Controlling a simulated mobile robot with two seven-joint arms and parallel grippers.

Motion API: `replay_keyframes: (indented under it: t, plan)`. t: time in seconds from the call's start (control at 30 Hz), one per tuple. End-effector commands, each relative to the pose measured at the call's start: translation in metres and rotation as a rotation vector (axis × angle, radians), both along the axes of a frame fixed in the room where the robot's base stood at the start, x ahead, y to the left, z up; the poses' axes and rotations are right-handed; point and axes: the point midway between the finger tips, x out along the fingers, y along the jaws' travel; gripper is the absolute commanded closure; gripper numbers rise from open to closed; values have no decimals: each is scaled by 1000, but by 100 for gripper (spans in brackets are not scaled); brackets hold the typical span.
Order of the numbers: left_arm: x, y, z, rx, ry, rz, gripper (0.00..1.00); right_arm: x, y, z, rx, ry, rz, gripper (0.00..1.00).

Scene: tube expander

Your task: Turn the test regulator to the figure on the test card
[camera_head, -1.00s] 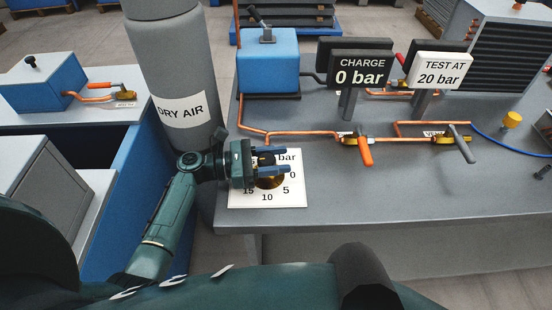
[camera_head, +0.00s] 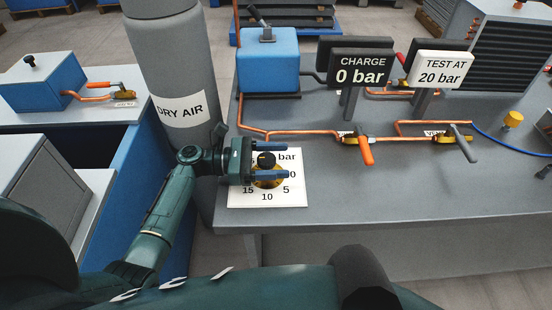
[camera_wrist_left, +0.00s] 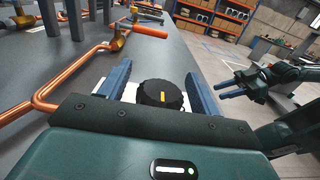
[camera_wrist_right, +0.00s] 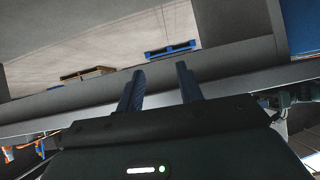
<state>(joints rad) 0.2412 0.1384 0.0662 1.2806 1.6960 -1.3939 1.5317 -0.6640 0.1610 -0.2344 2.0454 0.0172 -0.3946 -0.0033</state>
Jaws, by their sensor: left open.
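The test regulator is a black knob (camera_head: 265,160) with a brass base, on a white dial plate (camera_head: 293,200) marked 0, 5, 10, 15 and "bar". My left gripper (camera_head: 271,161) is open, with its blue fingers on either side of the knob. In the left wrist view the knob (camera_wrist_left: 160,95) shows a yellow mark and sits between the spread fingers; I cannot tell if they touch it. The test card (camera_head: 440,70) reads "TEST AT 20 bar". My right gripper (camera_wrist_right: 160,85) is open and empty in the right wrist view.
The charge sign (camera_head: 360,68) reads 0 bar. A valve with an orange handle (camera_head: 365,150) and one with a grey handle (camera_head: 462,145) stand on copper pipes to the right. The dry air cylinder (camera_head: 175,80) is close behind my left wrist.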

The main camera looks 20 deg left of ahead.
Motion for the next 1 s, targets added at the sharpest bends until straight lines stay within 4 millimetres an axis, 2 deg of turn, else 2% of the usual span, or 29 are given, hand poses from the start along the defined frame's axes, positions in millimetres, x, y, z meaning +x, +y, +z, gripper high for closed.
replay_keyframes:
  t: [0.17, 0.4, 0.6, 0.8, 1.0]
  plan:
    - [-6, 21, -2, 3, 1, 2, 37, 0, 0, -4, 0, -1, 0, 64]
    - [-21, 74, -3, 5, 0, 3, 37, 2, 4, -4, 11, -18, 7, 64]
    - [-31, 109, -2, 3, 1, 2, 37, 2, 8, -5, 17, -28, 16, 64]
    - [-36, 124, -1, 1, 0, 1, 37, 1, 8, -5, 17, -30, 20, 64]
    - [-36, 126, 0, 0, 0, 1, 37, 2, 9, -2, 17, -35, 22, 64]
